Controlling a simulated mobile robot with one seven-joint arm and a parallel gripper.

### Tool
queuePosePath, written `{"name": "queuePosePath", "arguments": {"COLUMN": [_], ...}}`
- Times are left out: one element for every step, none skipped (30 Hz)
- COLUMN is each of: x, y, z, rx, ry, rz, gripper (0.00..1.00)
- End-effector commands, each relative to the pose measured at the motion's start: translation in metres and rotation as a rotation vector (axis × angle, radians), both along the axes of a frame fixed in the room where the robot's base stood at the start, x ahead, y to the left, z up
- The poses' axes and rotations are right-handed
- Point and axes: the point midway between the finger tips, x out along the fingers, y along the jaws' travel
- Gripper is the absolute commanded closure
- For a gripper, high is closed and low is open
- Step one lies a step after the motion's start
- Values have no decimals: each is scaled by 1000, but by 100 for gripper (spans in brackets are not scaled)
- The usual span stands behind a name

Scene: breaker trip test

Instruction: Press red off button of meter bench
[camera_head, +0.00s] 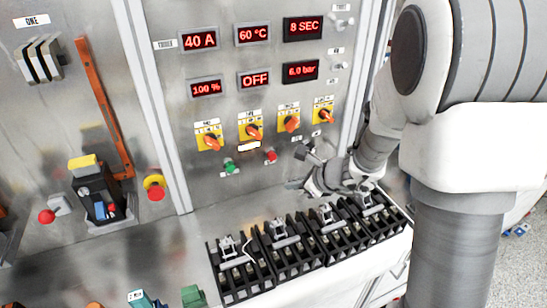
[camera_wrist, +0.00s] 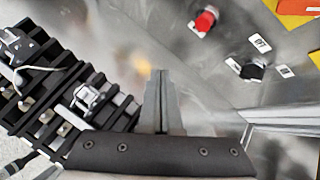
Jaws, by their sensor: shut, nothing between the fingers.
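The red button (camera_head: 271,156) sits on the metal panel of the bench, right of a green button (camera_head: 231,167) and below a row of orange rotary switches. In the wrist view the red button (camera_wrist: 205,21) shows near the top, beyond and to the right of my fingertips. My gripper (camera_head: 291,186) is in front of the panel, below and a little right of the red button in the head view, apart from it. In the wrist view my gripper (camera_wrist: 160,73) has its fingers shut together with nothing between them.
Several black breakers (camera_head: 239,272) stand in a row on the ledge under my gripper. Orange switches (camera_head: 254,131) on yellow plates and red displays (camera_head: 254,79), one reading OFF, are above. A red mushroom button (camera_head: 155,190) on yellow is at left. A black knob (camera_wrist: 252,71) is on the panel.

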Motion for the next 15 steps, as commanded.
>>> {"name": "queuePosePath", "arguments": {"x": [0, 1, 1, 3, 4, 7, 9, 12, 17, 20, 24, 29, 33, 38, 43], "y": [0, 0, 1, 1, 2, 3, 4, 6, 8, 9, 11, 13, 15, 16, 18], "z": [0, 0, 1, 1, 1, 2, 2, 2, 2, 3, 2, 2, 3, 3, 4], "rx": [-1, -1, -1, -1, -1, -1, -1, -1, -1, -2, -1, -1, -2, -2, -2], "ry": [0, 0, 0, 0, 0, -1, -1, 0, 0, -1, 0, 0, 0, 0, 0], "rz": [1, 1, 1, 2, 2, 3, 3, 3, 3, 4, 5, 5, 4, 3, 3], "gripper": [100, 100, 100, 100, 100, 100, 100, 100, 100, 100, 100, 100, 100, 100, 100]}}
